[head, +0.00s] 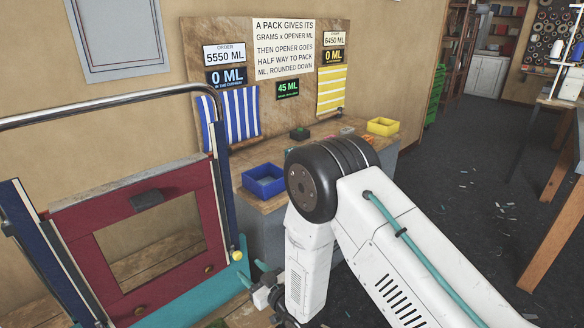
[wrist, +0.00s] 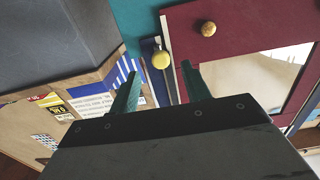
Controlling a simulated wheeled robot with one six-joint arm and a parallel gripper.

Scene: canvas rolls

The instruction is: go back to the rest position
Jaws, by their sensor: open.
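My gripper (head: 254,272) is low in the middle of the head view, partly hidden behind my white arm. Its two teal fingers stand apart. In the wrist view the gripper (wrist: 160,84) shows its fingers open, with nothing clearly held between them. A yellow knob (wrist: 161,60) on a dark blue post shows just beyond the gap. In the head view this yellow knob (head: 237,255) is just left of the fingers. I cannot tell whether a finger touches it.
A maroon framed panel (head: 75,232) with a metal rail stands close on the left. Behind is a bench with a blue bin (head: 263,181) and a yellow bin (head: 382,126), below a sign board (head: 284,48).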

